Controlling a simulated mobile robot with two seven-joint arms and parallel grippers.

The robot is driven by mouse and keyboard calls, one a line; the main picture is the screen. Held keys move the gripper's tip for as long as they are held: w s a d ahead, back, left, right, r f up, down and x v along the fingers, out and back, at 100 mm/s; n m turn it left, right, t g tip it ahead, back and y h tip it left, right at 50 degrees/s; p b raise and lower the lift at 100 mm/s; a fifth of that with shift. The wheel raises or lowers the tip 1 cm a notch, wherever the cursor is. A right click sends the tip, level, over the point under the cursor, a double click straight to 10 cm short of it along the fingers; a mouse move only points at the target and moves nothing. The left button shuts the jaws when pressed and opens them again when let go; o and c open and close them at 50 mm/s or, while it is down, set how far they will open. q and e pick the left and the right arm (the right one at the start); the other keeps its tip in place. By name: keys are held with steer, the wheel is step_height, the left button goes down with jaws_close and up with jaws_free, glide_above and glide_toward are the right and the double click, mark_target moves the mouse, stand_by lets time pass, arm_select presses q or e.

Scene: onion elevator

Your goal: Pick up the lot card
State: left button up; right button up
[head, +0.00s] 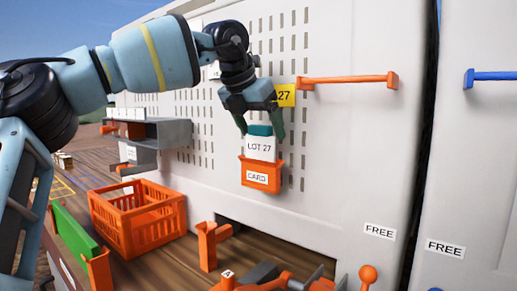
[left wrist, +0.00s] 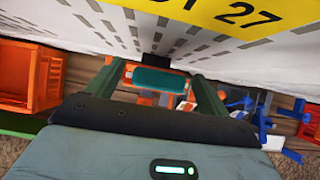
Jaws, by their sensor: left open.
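The lot card (head: 261,148) is white with a teal top edge and reads "LOT 27". It stands upright in an orange holder (head: 261,176) labelled "CARD" on the pale wall panel. My left gripper (head: 259,134) is open and points down, with its green fingers on either side of the card's teal top. In the left wrist view the teal top (left wrist: 158,80) lies between the two fingers (left wrist: 155,72). I cannot tell whether either finger touches it. My right gripper is not in view.
A yellow "27" sign (head: 285,95) is on the wall behind my gripper. An orange bar handle (head: 348,80) sticks out to the right. An orange crate (head: 137,215) and a grey shelf (head: 160,135) are at the left. Orange fixtures stand below the holder.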

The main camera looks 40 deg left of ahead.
arm_select(q)
steer(key=shift+x, duration=1.15)
steer(key=shift+c, duration=0.8)
steer(key=c, duration=0.5)
steer(key=shift+r, duration=0.1)
